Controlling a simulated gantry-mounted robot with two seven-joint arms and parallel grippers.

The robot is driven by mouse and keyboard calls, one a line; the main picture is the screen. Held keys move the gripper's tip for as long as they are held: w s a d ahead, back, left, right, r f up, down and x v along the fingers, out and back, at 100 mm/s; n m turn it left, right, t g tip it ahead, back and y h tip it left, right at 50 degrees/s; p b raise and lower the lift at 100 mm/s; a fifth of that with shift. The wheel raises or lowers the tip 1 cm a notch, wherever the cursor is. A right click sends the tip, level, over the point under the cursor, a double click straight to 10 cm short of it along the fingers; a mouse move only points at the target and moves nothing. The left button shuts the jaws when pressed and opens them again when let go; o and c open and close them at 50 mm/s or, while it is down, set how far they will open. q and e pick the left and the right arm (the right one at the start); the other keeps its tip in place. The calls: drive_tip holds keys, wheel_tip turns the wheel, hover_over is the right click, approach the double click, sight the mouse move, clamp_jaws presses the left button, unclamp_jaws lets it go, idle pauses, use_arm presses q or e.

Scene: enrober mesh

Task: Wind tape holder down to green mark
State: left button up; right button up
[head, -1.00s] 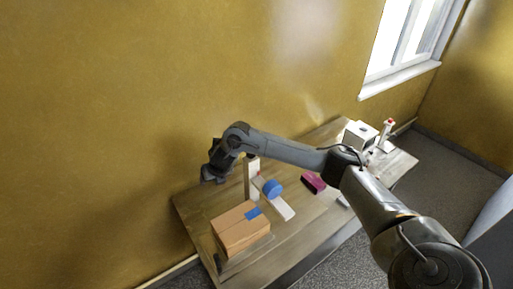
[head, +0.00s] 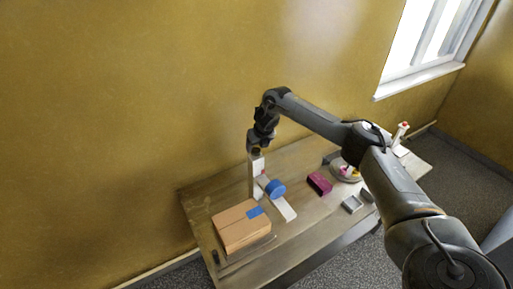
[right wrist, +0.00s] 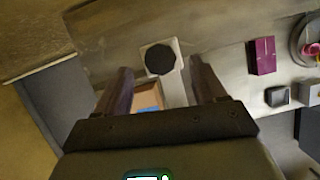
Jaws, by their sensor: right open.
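The tape holder is a blue round part (head: 276,187) on the front of an upright pale post (head: 253,180), with a white strip (head: 285,208) running out from its foot. In the right wrist view a dark round knob (right wrist: 160,59) tops the post's pale square end. My right gripper (head: 257,151) points down just above the post top. It is open, and in the right wrist view its fingers (right wrist: 162,82) stand either side of the knob's line, seemingly not touching it. I cannot make out the green mark. My left gripper is not in view.
A brown carton (head: 238,230) with blue tape stands in front of the post on the wooden table (head: 300,240). To the right are a magenta box (head: 319,184), a small grey tray (head: 352,204), a round dish (head: 347,174) and a red-topped white bottle (head: 402,131).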

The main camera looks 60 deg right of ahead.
sight(256, 150)
drive_tip(key=shift+x, duration=1.7)
drive_tip(key=c, duration=1)
drive_tip(key=shift+r, duration=0.1)
drive_tip(key=shift+c, duration=0.2)
drive_tip(key=shift+m+p, duration=0.3)
drive_tip(key=shift+p, duration=0.1)
